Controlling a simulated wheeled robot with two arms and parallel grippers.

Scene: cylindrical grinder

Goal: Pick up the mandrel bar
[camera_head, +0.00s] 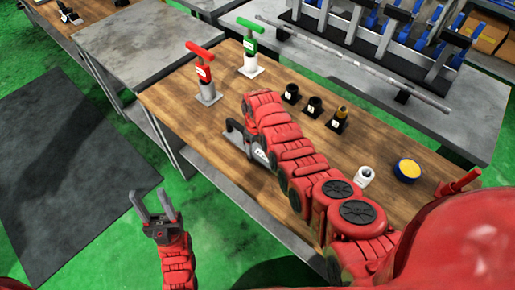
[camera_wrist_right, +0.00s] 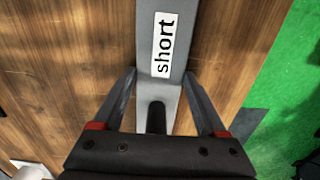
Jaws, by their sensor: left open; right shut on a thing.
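My right gripper (camera_wrist_right: 159,75) is shut on a flat grey piece (camera_wrist_right: 152,52) labelled "short", one finger at each side. A dark peg (camera_wrist_right: 157,118) shows between the fingers. In the head view the grey piece (camera_head: 262,156) is at the wooden table's left edge, largely hidden by my right arm. My left gripper (camera_head: 155,208) is open and empty over the floor at lower left.
The wooden table (camera_head: 170,95) also holds a red-handled tool (camera_head: 203,72), a green-handled tool (camera_head: 249,48), several small black holders (camera_head: 314,106), a white ring (camera_head: 364,176) and a yellow-topped cylinder (camera_head: 407,169). Blue-and-grey racks (camera_head: 385,30) stand behind the long bar.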

